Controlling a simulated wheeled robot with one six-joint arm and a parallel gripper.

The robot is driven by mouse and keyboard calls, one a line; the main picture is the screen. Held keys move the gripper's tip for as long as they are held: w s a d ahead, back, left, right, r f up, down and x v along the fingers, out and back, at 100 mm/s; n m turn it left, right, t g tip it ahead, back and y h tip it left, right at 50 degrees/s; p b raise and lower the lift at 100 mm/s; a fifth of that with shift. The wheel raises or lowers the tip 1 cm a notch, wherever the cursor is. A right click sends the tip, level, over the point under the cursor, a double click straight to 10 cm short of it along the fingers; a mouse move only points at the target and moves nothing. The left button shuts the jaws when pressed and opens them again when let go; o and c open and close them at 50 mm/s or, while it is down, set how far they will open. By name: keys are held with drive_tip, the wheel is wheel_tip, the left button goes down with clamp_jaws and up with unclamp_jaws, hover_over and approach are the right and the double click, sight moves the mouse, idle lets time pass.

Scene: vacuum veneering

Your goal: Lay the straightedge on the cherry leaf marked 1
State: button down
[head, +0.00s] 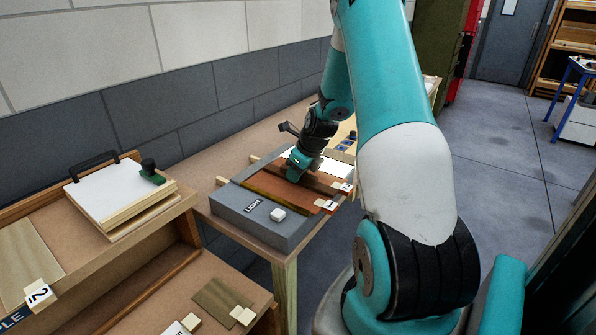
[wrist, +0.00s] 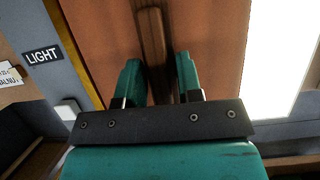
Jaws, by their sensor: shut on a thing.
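My gripper (head: 300,166) is over the reddish-brown cherry leaf (head: 283,189) on the grey box marked LIGHT. A tag reading 1 (head: 328,206) stands at the leaf's front right edge. In the wrist view the teal fingers (wrist: 160,82) are shut on a dark brown wooden bar, the straightedge (wrist: 153,38). The bar runs away from me over the leaf, which shows on both sides of it (wrist: 105,40). I cannot tell whether the bar touches the leaf. The bar's near end is hidden by my gripper.
The grey light box (head: 256,219) carries a small white block (head: 277,214). A second tag (head: 342,188) lies close to tag 1. A bright white panel (wrist: 280,60) is right of the leaf. At left, a bench holds a white board with a black handle (head: 108,187).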

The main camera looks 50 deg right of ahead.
drive_tip(key=shift+f, duration=0.1)
idle(0.7)
drive_tip(key=c, duration=0.7)
unclamp_jaws()
drive_tip(key=b+v, duration=0.1)
drive_tip(key=v, duration=1.6)
drive_tip(key=shift+r, duration=0.25)
drive_tip(key=a+r+n+g+y, duration=0.2)
drive_tip(key=a+r+n+y, duration=0.1)
drive_tip(key=a+n, duration=2.3)
drive_tip(key=s+a+n+g, duration=0.2)
drive_tip(key=s+a+n, duration=1.2)
drive_tip(key=a+n, duration=0.2)
drive_tip(key=shift+g+y, duration=0.3)
drive_tip(key=shift+y, duration=0.1)
